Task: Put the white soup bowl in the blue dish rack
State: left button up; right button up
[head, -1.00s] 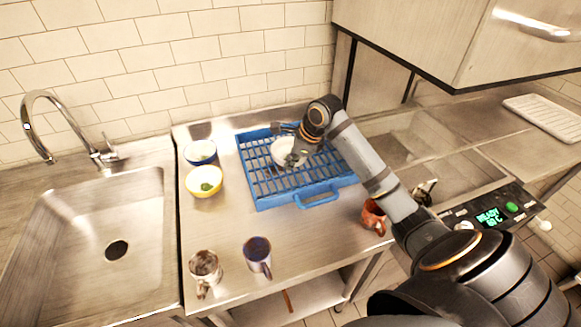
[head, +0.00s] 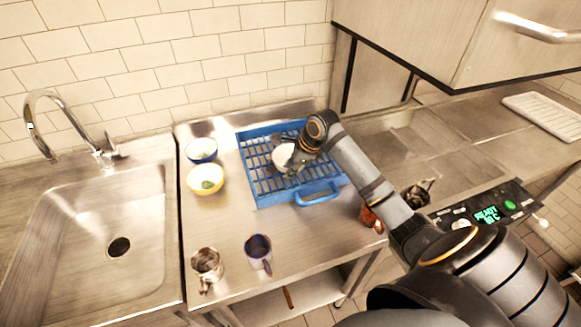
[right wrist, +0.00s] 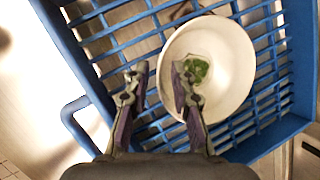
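The white soup bowl (right wrist: 228,62) is in the blue dish rack (right wrist: 75,60), with something green inside it. In the head view the bowl (head: 281,155) shows within the rack (head: 262,198), partly hidden by my right gripper (head: 291,166). In the right wrist view my right gripper (right wrist: 159,75) has its fingers apart. One finger overlaps the bowl's inside and the other is outside its near-left rim, with a gap between them. I cannot tell whether either finger touches the bowl. My left gripper is not in view.
A blue bowl (head: 201,150) and a yellow bowl (head: 206,180) stand left of the rack. Two mugs, one metallic (head: 207,262) and one dark (head: 258,251), stand near the counter's front. A reddish mug (head: 369,217) is partly behind my right arm. The sink (head: 95,235) is at left.

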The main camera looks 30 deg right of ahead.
jog(key=shift+r, duration=0.15)
jog(key=v, duration=1.2)
jog(key=shift+b, duration=0.45)
jog(key=shift+r, duration=0.1)
